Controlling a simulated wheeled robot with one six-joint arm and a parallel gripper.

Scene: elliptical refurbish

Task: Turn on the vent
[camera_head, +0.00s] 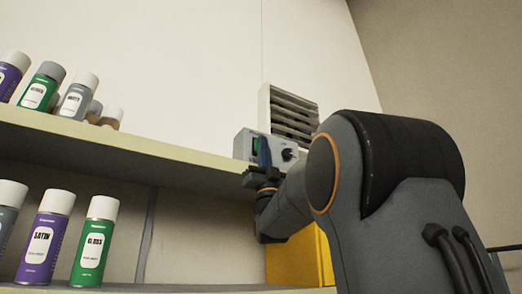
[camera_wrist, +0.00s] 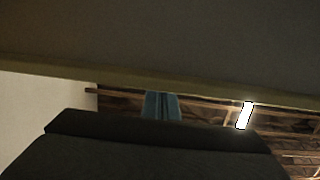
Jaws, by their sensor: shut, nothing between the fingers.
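The vent (camera_head: 293,119) is a white slatted grille on the wall, with dark gaps between its slats. The blue fingers also show in the wrist view (camera_wrist: 162,106).
A shelf (camera_head: 120,150) with spray cans (camera_head: 75,97) runs left of the gripper. More cans (camera_head: 94,240) stand on the lower shelf, and a yellow object (camera_head: 295,262) is below my wrist. A dark surface fills the top of the wrist view, with a lit lamp (camera_wrist: 244,115) beyond.

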